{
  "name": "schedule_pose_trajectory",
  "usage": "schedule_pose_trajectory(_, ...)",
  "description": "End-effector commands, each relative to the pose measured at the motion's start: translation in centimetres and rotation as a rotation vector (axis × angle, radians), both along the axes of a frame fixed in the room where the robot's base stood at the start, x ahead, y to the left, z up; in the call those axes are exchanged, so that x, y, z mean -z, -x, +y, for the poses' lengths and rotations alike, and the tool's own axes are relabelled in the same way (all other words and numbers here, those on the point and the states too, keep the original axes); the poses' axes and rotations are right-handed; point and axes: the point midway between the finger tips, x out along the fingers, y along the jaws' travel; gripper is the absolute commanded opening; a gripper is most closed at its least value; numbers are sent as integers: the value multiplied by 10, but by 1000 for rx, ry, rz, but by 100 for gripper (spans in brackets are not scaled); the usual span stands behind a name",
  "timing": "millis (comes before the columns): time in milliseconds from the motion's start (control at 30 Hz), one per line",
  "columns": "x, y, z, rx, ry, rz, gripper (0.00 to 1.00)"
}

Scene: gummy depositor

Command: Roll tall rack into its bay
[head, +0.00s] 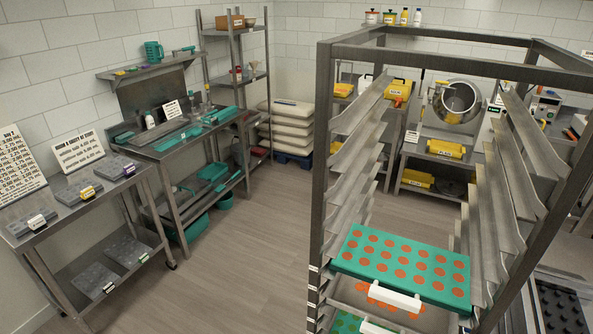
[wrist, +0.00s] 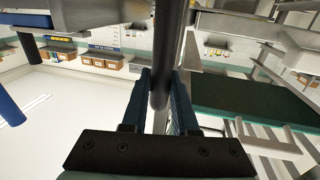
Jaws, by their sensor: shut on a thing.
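The tall rack (head: 322,150) is a grey metal frame with slanted runners, standing upright close in front of me at the right of the head view. A teal tray with orange rounds (head: 405,262) sits low in it, with more trays below. My gripper (wrist: 160,84) shows only in the wrist view. Its dark blue fingers are shut on a round grey post (wrist: 170,45) of the rack, one finger on each side. The rack's feet are out of view. I cannot tell which spot is its bay.
Open wooden-look floor (head: 245,235) lies left of the rack. A steel trolley (head: 75,205) with moulds and a workbench (head: 185,140) line the left wall. Stacked white sacks (head: 284,128) stand at the back. Benches with a round steel pan (head: 458,98) are behind the rack.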

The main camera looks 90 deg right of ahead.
Motion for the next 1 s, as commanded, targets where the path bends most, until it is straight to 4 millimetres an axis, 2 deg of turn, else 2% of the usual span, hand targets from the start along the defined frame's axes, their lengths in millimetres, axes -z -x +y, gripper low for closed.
schedule_pose_trajectory(500,2,11,8,26,-4,0,0)
schedule_pose_trajectory(533,2,11,8,27,-4,0,33)
schedule_pose_trajectory(667,2,10,8,25,-4,0,56)
schedule_pose_trajectory(1000,1,7,5,17,-1,0,57)
